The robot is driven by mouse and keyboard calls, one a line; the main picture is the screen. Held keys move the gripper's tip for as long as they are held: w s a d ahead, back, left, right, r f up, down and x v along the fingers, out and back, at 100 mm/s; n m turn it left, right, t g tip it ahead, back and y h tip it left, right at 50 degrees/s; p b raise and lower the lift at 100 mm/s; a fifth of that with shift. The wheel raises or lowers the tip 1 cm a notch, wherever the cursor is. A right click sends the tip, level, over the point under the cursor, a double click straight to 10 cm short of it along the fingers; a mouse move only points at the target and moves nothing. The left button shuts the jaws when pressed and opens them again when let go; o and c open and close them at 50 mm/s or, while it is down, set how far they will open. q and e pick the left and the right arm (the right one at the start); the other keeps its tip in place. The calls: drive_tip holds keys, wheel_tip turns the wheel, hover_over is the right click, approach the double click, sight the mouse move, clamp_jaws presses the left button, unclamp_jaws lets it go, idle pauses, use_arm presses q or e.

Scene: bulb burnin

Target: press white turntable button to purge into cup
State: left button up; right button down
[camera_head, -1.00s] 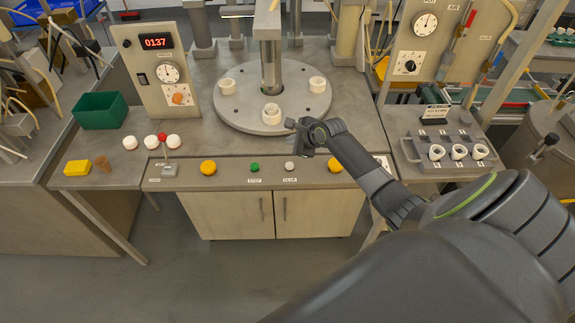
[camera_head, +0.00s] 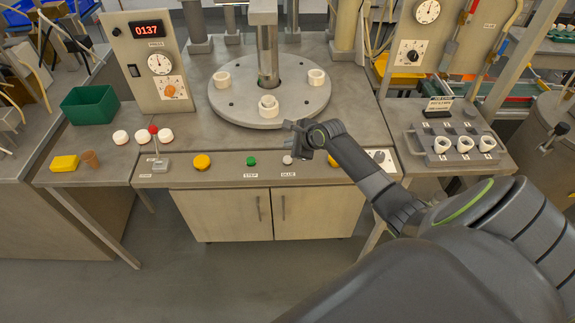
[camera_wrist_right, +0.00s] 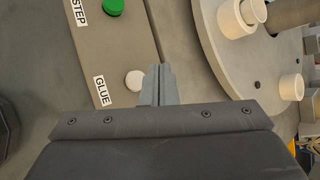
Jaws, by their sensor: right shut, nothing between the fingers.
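The white button (camera_head: 287,159), labelled GLUE, sits on the front panel strip below the turntable (camera_head: 235,105). It also shows in the right wrist view (camera_wrist_right: 134,80), just left of my fingertips. My right gripper (camera_head: 296,136) is shut and empty, above and slightly right of the button; I see a gap beside it in the wrist view (camera_wrist_right: 160,72), but cannot judge the height. White cup-like pieces (camera_head: 268,106) stand on the turntable, one at its front near the button. A small brown cup (camera_head: 91,159) stands on the left bench. My left gripper is not in view.
A green STEP button (camera_head: 251,161) and a yellow button (camera_head: 202,162) lie left along the strip. A red-knobbed lever (camera_head: 154,131) is farther left. A grey rack (camera_head: 450,148) with white pieces is at right. A column (camera_head: 267,55) rises over the turntable.

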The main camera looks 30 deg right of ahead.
sight(290, 161)
wheel_tip(290, 161, down, 2)
drive_tip(key=shift+f+b, duration=0.1)
drive_tip(key=shift+b, duration=0.6)
drive_tip(key=shift+f, duration=0.85)
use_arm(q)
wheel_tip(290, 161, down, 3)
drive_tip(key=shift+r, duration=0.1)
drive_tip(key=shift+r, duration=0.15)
use_arm(e)
drive_tip(key=shift+f, duration=0.15)
drive_tip(key=shift+f, duration=0.25)
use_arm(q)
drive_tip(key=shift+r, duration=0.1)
use_arm(e)
drive_tip(key=shift+f, duration=0.55)
idle(0.8)
drive_tip(key=shift+r, duration=0.1)
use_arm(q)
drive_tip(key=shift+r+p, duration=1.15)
use_arm(e)
drive_tip(key=shift+r, duration=0.85)
